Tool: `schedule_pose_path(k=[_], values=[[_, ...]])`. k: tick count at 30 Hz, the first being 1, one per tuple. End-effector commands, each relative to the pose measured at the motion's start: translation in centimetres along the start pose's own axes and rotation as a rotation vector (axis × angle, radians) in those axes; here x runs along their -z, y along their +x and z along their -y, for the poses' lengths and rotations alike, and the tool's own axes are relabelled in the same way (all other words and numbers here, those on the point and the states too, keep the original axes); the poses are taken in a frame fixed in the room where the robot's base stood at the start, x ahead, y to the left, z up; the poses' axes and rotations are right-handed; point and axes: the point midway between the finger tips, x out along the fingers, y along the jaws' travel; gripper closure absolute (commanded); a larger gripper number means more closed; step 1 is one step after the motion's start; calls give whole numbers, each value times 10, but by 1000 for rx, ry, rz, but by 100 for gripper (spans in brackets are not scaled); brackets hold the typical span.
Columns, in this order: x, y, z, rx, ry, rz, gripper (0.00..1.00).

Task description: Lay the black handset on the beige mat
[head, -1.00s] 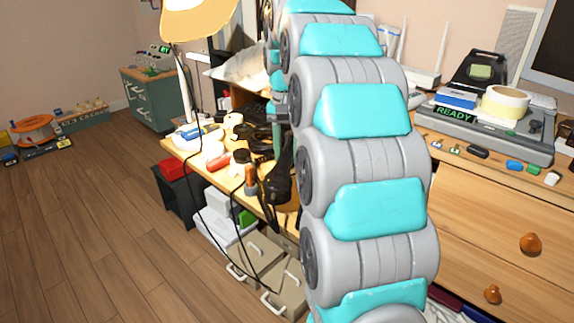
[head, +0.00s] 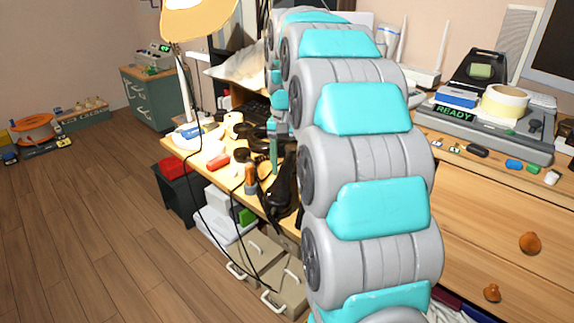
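The black handset (head: 283,188) shows in the head view beside my arm, at the front edge of the wooden desk. It is tilted, and its lower end overlaps the desk edge in the picture. My gripper (head: 274,150) is at the handset's upper left, with a teal finger against or just beside it. The handset has shifted along with this finger, so it appears held; the other finger and the exact contact are hidden. I cannot make out the beige mat; my arm covers much of the desk.
A lamp (head: 197,18) stands over the desk's left part. A red item (head: 218,161), a white dish (head: 190,137) and dark objects crowd the desk. Black cords hang over its front edge. Drawers (head: 262,255) stand below.

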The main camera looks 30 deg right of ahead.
Motion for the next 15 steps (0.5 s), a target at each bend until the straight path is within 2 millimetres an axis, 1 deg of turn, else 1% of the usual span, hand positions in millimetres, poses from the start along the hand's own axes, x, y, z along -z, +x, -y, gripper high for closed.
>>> schedule_pose_path(k=[2,9,13,15], values=[[0,0,0,0,0,0,31],[0,-1,0,0,0,0,31],[1,-7,0,1,0,-2,31],[2,-15,1,2,0,-4,31]])
